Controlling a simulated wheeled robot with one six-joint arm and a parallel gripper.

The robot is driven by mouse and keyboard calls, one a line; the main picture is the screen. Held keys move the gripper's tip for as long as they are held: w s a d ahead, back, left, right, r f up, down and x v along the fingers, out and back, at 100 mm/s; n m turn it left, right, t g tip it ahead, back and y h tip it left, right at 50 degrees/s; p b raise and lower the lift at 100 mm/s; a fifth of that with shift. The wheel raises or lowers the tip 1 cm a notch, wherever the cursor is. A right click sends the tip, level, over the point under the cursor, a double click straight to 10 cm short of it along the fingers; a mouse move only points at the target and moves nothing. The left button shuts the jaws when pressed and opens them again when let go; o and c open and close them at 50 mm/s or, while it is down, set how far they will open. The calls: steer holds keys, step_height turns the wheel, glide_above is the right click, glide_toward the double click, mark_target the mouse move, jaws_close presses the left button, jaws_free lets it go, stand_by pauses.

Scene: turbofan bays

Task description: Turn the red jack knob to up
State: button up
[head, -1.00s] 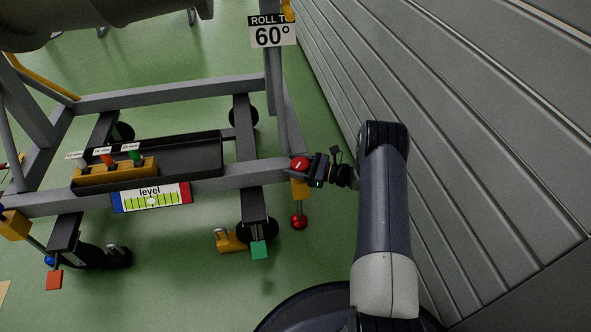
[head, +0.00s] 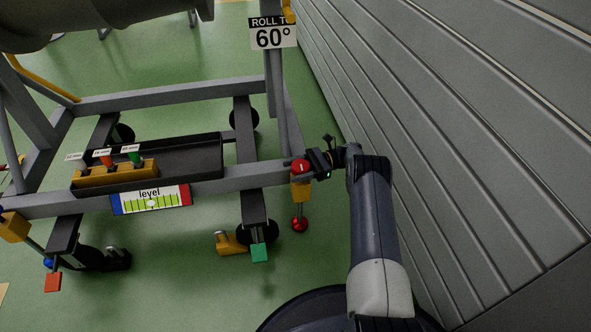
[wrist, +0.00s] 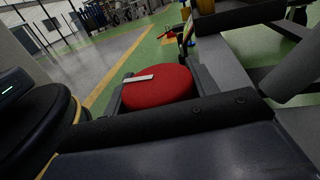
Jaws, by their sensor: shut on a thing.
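The red jack knob (head: 301,166) sits on top of a yellow jack body (head: 301,188) at the right end of the cart's front beam. My gripper (head: 312,165) reaches it from the right and is shut on the knob. In the wrist view the red knob (wrist: 160,87) lies between the dark fingers, with a white mark line on its top.
A level gauge (head: 151,198) is on the front beam, with a black tray (head: 192,160) behind it. A sign reading "ROLL TO 60°" (head: 272,34) is on the upright. A grey ribbed wall (head: 470,130) stands close on the right. A green-tipped pedal (head: 259,252) is below.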

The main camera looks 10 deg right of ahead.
mark_target(295, 166)
steer(key=shift+g, duration=0.3)
stand_by(0.4)
steer(key=o, duration=1)
step_height(295, 166, up, 10)
steer(key=p, duration=0.4)
step_height(295, 166, down, 10)
steer(key=b, duration=0.4)
